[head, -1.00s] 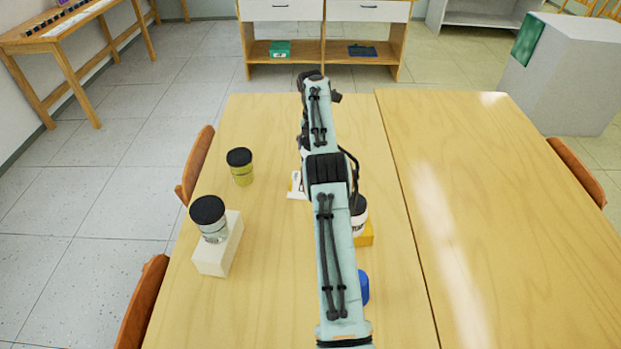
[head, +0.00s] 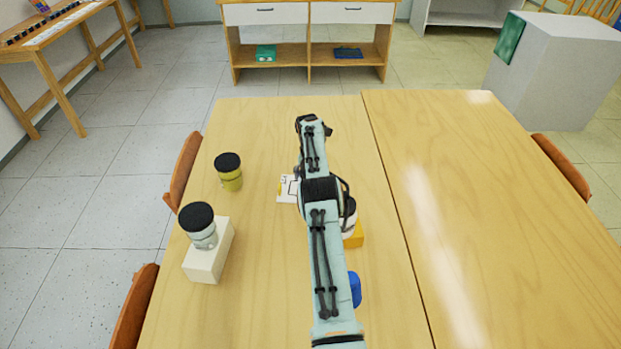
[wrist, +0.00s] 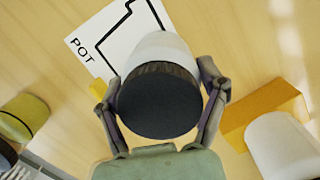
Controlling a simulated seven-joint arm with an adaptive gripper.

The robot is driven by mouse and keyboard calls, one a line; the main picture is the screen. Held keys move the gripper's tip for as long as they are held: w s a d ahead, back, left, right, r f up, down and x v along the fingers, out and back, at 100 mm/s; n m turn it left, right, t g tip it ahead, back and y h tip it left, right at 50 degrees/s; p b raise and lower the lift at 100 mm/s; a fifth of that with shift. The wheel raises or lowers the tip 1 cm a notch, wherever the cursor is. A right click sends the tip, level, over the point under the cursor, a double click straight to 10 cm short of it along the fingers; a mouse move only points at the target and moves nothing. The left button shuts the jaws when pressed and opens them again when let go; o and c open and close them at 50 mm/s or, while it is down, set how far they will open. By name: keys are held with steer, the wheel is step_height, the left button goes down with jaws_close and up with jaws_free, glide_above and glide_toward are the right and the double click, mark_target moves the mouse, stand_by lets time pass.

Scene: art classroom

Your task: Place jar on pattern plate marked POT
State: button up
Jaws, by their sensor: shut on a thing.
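In the wrist view my gripper (wrist: 160,98) is shut on a jar (wrist: 160,92) with a black lid and a whitish body, a finger on each side. The lid faces the camera. The white pattern plate (wrist: 112,38), with the word POT and a black outline, lies beyond the jar, which covers part of it. I cannot tell whether the jar touches the plate. In the head view part of a white plate (head: 287,190) shows left of my arm. My arm hides the gripper and held jar there.
A yellow-green jar (head: 230,174) stands left of the plate. A black-lidded clear jar (head: 203,238) is on a cream block (head: 208,262). Right of my arm are a yellow block (head: 354,237), a white container (head: 350,217) and a blue object (head: 355,290). The right table (head: 500,220) is clear.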

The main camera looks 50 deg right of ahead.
steer(key=shift+f, duration=0.1)
steer(key=o, duration=1.2)
steer(key=shift+o, duration=0.2)
